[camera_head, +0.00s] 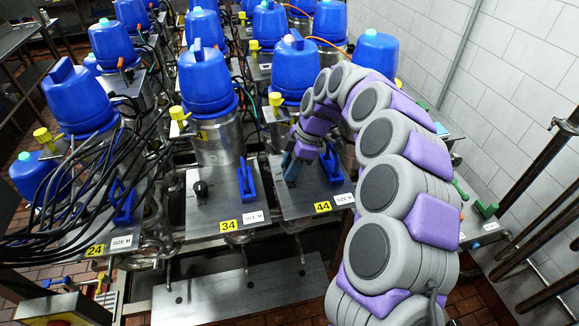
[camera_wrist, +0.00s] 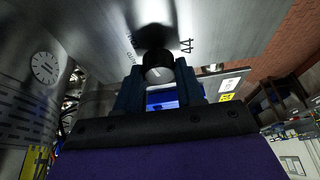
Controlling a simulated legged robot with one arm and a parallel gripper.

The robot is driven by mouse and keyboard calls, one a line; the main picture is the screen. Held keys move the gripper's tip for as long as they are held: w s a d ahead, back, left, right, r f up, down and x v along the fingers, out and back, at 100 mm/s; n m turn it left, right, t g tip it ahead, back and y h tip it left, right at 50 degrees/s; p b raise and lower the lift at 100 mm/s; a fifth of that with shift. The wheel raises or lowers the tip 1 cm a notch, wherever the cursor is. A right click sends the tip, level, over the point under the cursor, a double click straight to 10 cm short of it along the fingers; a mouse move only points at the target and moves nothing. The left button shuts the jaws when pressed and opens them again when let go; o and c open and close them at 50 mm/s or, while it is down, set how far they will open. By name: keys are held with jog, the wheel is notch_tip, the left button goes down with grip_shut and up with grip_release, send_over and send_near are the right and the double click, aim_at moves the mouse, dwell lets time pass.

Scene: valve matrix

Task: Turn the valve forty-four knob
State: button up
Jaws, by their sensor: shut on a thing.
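The valve forty-four panel (camera_head: 309,203) is a flat metal plate with a yellow "44" label and a "SIZE M" tag at its front edge. Its knob is hidden behind my arm and gripper in the head view. In the wrist view the black round knob (camera_wrist: 157,70) sits on the metal panel, with "44" printed beside it. My gripper (camera_wrist: 159,88) has its two dark fingers on either side of the knob and is shut on it. My gripper also shows in the head view (camera_head: 292,167), low over the panel.
A blue lever handle (camera_head: 330,165) stands on the same panel, close right of my gripper. Panel 34 to the left has its own black knob (camera_head: 201,190) and blue lever (camera_head: 249,187). Black cables (camera_head: 100,160) crowd the left. A white tiled wall (camera_head: 500,90) bounds the right.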

jog(key=o, duration=1)
jog(key=shift+w, duration=0.15)
jog(key=shift+o, duration=0.2)
jog(key=p+v, duration=0.1)
jog(key=v, duration=1.6)
jog(key=shift+d+p, duration=0.15)
jog(key=shift+p, duration=0.2)
jog(key=shift+r, duration=0.1)
